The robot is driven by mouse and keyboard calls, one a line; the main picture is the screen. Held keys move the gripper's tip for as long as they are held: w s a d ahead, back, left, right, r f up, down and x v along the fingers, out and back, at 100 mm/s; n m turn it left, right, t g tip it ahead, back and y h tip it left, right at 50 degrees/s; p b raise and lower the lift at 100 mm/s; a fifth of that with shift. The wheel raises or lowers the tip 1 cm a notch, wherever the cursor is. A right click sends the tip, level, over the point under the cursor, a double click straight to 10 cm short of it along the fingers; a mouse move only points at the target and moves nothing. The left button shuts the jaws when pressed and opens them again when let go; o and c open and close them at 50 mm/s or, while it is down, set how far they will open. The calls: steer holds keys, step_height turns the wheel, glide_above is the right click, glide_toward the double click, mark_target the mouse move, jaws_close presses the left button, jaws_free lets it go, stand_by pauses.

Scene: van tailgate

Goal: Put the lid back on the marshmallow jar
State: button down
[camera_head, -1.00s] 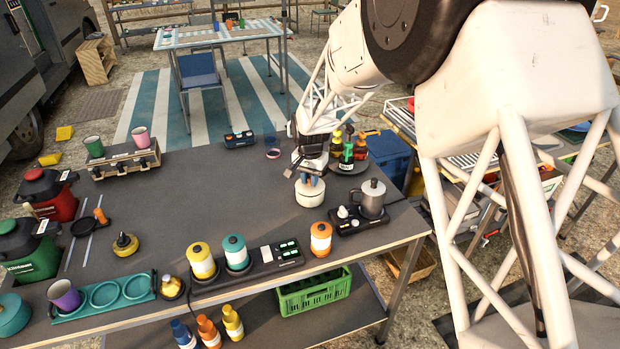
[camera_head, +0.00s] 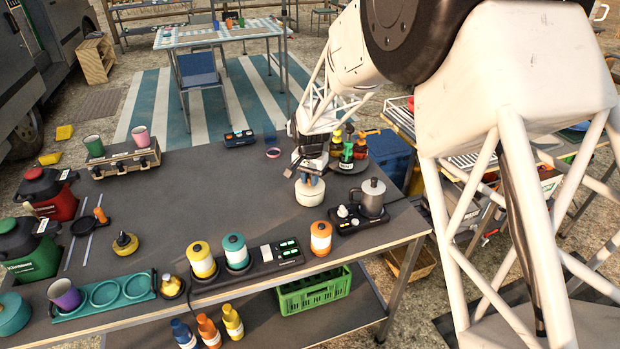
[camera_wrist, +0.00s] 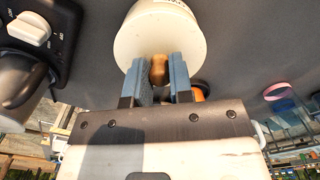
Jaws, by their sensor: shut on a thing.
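The cream-white marshmallow jar (camera_head: 309,194) stands upright on the dark table, left of the grey kettle. Its rounded body also shows in the wrist view (camera_wrist: 158,35). My gripper (camera_wrist: 159,70) points down over the jar, its two blue fingers shut on a brown wooden knob (camera_wrist: 159,71). I take the knob to be that of the jar's lid. The lid's rim blends with the jar, so I cannot tell whether it is seated or slightly raised. In the head view, my gripper (camera_head: 310,179) is right at the jar's top.
The kettle (camera_head: 372,198) on its black base stands close on the right. Bottles on a round tray (camera_head: 347,164) stand behind. The table's middle, left of the jar, is clear.

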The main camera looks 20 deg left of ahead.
steer(key=shift+c, duration=2.3)
jaws_free()
steer(key=shift+r, duration=0.15)
steer(key=shift+r, duration=3.35)
jaws_close()
steer(key=shift+f, duration=2.7)
